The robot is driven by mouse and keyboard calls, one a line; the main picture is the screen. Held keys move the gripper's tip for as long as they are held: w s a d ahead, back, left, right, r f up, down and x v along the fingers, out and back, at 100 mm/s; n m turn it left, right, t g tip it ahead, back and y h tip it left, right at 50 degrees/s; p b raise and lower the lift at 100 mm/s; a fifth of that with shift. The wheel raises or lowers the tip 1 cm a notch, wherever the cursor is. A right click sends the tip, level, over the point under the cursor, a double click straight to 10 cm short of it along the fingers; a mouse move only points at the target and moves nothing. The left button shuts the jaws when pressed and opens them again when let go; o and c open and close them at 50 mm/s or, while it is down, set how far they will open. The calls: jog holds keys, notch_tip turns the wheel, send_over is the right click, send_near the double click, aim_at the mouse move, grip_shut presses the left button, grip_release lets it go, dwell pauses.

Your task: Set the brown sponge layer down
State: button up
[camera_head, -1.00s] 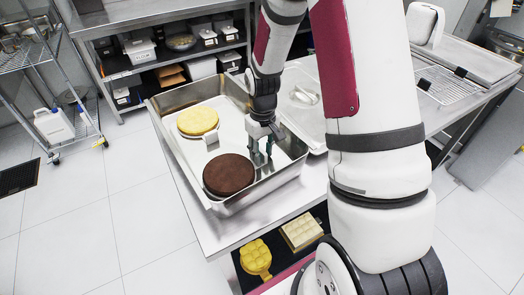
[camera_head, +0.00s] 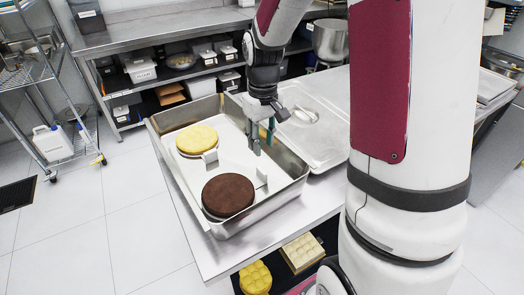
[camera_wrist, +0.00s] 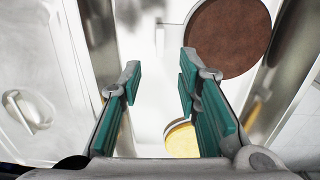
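The brown sponge layer (camera_head: 228,194) is a dark round cake lying flat on a thin pale round base at the near end of a deep metal tray (camera_head: 178,188). A small upright light tab (camera_head: 261,179) stands at its right side. The brown layer also shows at upper right in the wrist view (camera_wrist: 230,35). My gripper (camera_head: 262,138) is open and empty above the tray, apart from the brown layer and farther back. In the wrist view the green-padded fingers (camera_wrist: 160,66) are spread with nothing between their tips.
A yellow sponge layer (camera_head: 197,138) on a similar base lies at the tray's far end. A lidded metal pan (camera_head: 314,130) stands right of the tray. The tray's walls rise around the layers.

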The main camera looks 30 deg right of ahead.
jog(key=s+a+r+t, duration=0.1)
jog(key=s+a+r, duration=0.1)
jog(key=s+r, duration=0.3)
jog(key=s+a+r+t, duration=0.1)
jog(key=s+a+r, duration=0.15)
jog(key=r, duration=0.45)
jog(key=s+a+r+t, duration=0.1)
jog(key=s+a+r, duration=0.1)
jog(key=s, duration=0.4)
jog(key=s+a+r+m+t, duration=0.1)
jog(key=s+a+r+t, duration=0.1)
jog(key=s, duration=0.4)
jog(key=shift+a+r, duration=0.15)
jog(key=shift+r, duration=0.6)
